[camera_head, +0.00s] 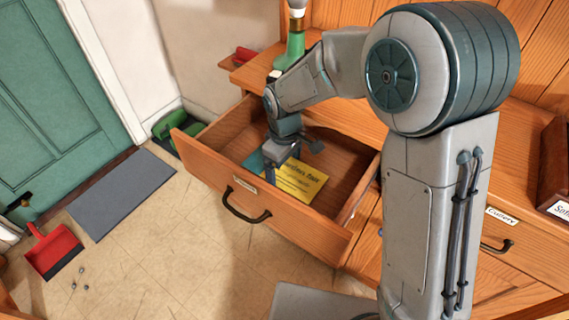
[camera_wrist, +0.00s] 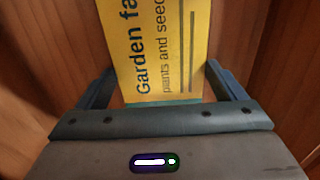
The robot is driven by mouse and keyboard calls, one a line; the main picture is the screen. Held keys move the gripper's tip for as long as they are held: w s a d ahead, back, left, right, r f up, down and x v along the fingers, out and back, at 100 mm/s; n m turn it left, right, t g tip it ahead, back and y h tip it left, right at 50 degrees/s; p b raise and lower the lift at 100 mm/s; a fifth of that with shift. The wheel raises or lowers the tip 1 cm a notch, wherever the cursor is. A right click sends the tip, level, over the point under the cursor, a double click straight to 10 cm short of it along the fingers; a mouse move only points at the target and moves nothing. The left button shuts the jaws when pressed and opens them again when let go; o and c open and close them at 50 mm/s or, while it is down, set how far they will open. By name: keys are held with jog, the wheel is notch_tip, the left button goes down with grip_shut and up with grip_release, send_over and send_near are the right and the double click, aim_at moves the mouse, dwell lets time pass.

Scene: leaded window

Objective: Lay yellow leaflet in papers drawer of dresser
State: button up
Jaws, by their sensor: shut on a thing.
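The yellow leaflet (camera_head: 303,181) is inside the pulled-out drawer (camera_head: 290,230) of the dresser, low between its walls. Its printed face shows "Garden" lettering in the wrist view (camera_wrist: 160,45). My gripper (camera_head: 281,163) reaches down into the drawer and is shut on the leaflet, with a finger at either side of it in the wrist view. I cannot tell whether the leaflet touches the drawer floor. The drawer front has a small label (camera_head: 245,185), too small to read surely. A teal flat thing (camera_head: 254,162) shows beside the leaflet, partly hidden by my gripper.
A drawer labelled Cutlery (camera_head: 515,228) is shut at the right. A green boot-like object (camera_head: 290,50) stands on the dresser top. A red dustpan (camera_head: 53,250) and a grey mat (camera_head: 122,193) lie on the floor. The floor before the open drawer is mostly clear.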

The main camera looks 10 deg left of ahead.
aim_at(284, 171)
jog(key=shift+f, duration=0.1)
jog(key=o, duration=0.7)
notch_tip(284, 171, up, 12)
jog(key=p, duration=0.2)
